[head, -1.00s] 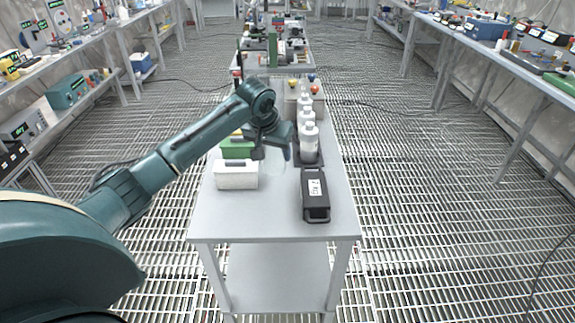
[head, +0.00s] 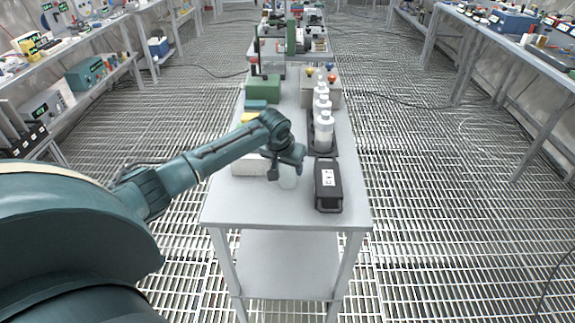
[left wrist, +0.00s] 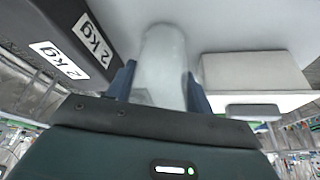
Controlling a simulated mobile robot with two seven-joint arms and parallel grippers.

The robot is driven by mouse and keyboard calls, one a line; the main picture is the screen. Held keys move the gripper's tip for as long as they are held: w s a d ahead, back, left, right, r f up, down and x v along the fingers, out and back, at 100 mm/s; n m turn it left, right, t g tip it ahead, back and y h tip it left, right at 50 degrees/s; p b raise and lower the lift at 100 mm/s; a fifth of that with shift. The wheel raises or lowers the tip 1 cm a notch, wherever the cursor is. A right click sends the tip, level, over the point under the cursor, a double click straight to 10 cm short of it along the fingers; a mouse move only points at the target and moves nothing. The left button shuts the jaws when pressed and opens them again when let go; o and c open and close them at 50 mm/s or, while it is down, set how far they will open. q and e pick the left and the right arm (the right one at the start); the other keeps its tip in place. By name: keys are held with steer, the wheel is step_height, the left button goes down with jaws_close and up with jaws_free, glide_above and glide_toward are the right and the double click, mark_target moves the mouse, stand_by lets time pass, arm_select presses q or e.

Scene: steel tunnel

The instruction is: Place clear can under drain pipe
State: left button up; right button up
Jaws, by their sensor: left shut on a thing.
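The clear can (head: 288,179) is a pale, see-through cylinder. My left gripper (head: 285,160) is shut on it, over the near part of the grey table (head: 257,211). Whether the can touches the tabletop is hard to tell. In the left wrist view, the can (left wrist: 162,62) stands between the two blue fingers of my left gripper (left wrist: 160,88). I cannot make out a drain pipe in these frames. My right gripper is not in view.
A black 2 kg weight (head: 328,188) lies right of the can. A white box (head: 248,165) is left of it, partly behind my arm. White bottles (head: 324,132) stand in a row behind the weight. The table's front strip is clear. Side benches line both walls.

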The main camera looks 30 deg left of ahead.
arm_select(q)
steer(key=shift+f, duration=0.1)
steer(key=o, duration=0.7)
